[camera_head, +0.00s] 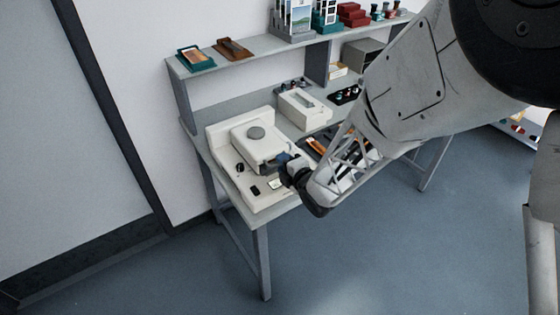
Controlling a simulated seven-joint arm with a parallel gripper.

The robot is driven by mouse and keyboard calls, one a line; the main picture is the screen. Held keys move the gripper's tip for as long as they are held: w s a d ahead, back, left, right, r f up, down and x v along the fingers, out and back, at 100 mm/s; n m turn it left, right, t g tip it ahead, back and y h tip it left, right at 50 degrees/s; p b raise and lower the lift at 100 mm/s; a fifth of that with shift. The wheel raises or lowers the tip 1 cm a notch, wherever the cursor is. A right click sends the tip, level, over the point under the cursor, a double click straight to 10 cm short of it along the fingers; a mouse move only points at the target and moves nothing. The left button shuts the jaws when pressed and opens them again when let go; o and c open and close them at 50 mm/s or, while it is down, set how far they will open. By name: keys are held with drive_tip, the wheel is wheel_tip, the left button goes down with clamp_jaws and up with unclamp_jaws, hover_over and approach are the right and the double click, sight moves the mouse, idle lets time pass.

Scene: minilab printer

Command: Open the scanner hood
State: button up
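The scanner (222,152) is a cream-white machine at the left end of the grey desk. Its hood (252,151) is a raised white box with a round grey disc on top, and it looks lowered over the base. My gripper (284,160) is at the hood's front right corner, above the front part of the base. Its dark fingers are small and partly hidden by my wrist. I cannot tell whether they touch the hood or whether they are open.
A second white machine (303,109) stands behind and right. Orange and dark tools (318,145) lie on the desk right of the scanner, partly behind my arm. A shelf (255,57) above holds boxes and trays. The floor in front is clear.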

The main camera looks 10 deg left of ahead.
drive_tip(key=shift+x, duration=1.1)
clamp_jaws()
